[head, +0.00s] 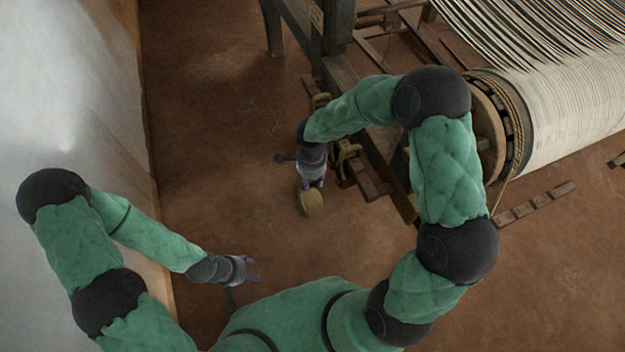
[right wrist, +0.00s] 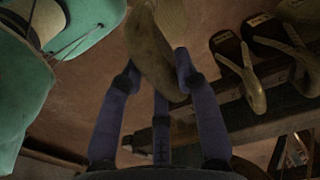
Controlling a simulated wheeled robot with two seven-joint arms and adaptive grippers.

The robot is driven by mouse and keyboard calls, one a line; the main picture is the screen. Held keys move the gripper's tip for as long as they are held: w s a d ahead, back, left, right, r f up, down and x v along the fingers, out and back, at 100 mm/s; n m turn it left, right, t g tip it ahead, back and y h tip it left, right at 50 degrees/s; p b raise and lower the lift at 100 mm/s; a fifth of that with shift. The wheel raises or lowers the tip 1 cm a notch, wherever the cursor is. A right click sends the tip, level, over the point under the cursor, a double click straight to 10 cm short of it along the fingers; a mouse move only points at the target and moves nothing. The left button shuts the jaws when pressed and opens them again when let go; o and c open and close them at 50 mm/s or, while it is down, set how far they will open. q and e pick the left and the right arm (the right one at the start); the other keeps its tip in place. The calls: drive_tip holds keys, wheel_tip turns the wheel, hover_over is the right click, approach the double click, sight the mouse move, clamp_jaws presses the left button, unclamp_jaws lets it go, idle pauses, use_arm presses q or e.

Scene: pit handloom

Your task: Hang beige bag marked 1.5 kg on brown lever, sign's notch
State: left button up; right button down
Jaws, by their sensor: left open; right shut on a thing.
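My right gripper (head: 314,186) is shut on a beige bag (head: 310,204), held out in front of the loom's left side. The bag also shows between the fingers in the right wrist view (right wrist: 152,50); no marking on it is readable. A brown notched lever (head: 368,183) projects from the loom frame just right of the bag, apart from it. My left gripper (head: 250,270) is open and empty, low at the left, away from the bag.
Tan curved loops (head: 346,155) are at the loom frame beside my right gripper. The warp roll (head: 570,110) fills the right. Another notched brown bar (head: 535,203) lies below it. A pale wall (head: 70,90) bounds the left. The brown floor (head: 215,150) between is clear.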

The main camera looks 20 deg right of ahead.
sight(298, 182)
drive_tip(key=shift+a+r, duration=0.1)
drive_tip(key=shift+a, duration=2.05)
drive_tip(key=a+r+b, duration=0.1)
drive_tip(key=a+b, duration=0.1)
drive_tip(key=a, duration=0.7)
drive_tip(key=shift+a, duration=0.35)
drive_tip(key=shift+s, duration=0.1)
